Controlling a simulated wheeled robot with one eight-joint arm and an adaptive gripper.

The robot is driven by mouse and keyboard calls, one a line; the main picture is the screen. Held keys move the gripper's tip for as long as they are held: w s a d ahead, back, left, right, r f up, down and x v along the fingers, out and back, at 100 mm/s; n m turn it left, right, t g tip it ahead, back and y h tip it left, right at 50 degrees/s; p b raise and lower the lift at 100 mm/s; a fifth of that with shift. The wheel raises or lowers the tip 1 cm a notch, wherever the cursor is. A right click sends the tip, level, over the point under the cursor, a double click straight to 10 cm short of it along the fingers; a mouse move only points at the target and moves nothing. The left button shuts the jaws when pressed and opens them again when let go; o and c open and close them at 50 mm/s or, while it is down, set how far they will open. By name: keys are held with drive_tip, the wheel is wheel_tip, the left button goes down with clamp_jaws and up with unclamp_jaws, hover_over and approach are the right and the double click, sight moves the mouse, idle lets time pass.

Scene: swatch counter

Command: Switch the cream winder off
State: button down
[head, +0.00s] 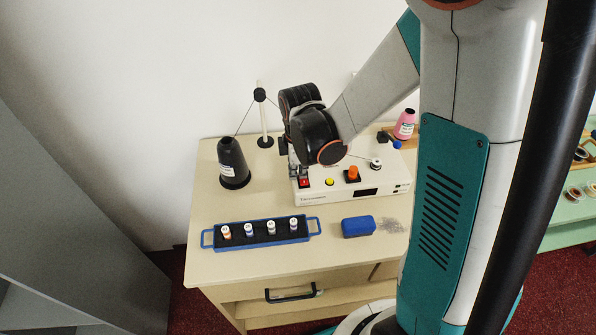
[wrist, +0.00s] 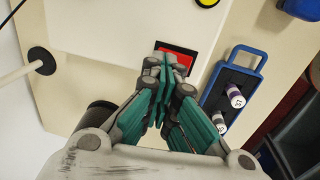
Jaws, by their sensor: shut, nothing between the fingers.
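The cream winder (head: 385,184) is a pale box on the counter, with a red switch (head: 304,183) at its front left, a yellow button (head: 329,182), an orange knob (head: 353,173) and a small dark display. My gripper (head: 300,172) points down at the red switch end of the winder. In the wrist view my gripper (wrist: 170,66) is shut and empty, its fingertips over the near edge of the red switch (wrist: 182,55). The fingers hide part of the switch. I cannot tell whether they touch it or which way it is set.
A black thread cone (head: 232,165) and a thin post (head: 264,120) stand to the left. A pink cone (head: 405,124) stands behind right.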

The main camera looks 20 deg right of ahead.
drive_tip(key=shift+s, duration=0.2)
drive_tip(key=shift+s+a+r, duration=0.1)
drive_tip(key=shift+s+a, duration=0.1)
drive_tip(key=shift+s, duration=0.4)
drive_tip(key=shift+r+p, duration=0.45)
drive_tip(key=shift+p, duration=0.05)
wheel_tip(320, 180, up, 13)
drive_tip(key=s+p, duration=0.1)
drive_tip(key=p, duration=0.3)
drive_tip(key=shift+s+a+p, duration=0.15)
drive_tip(key=shift+s+p, duration=0.25)
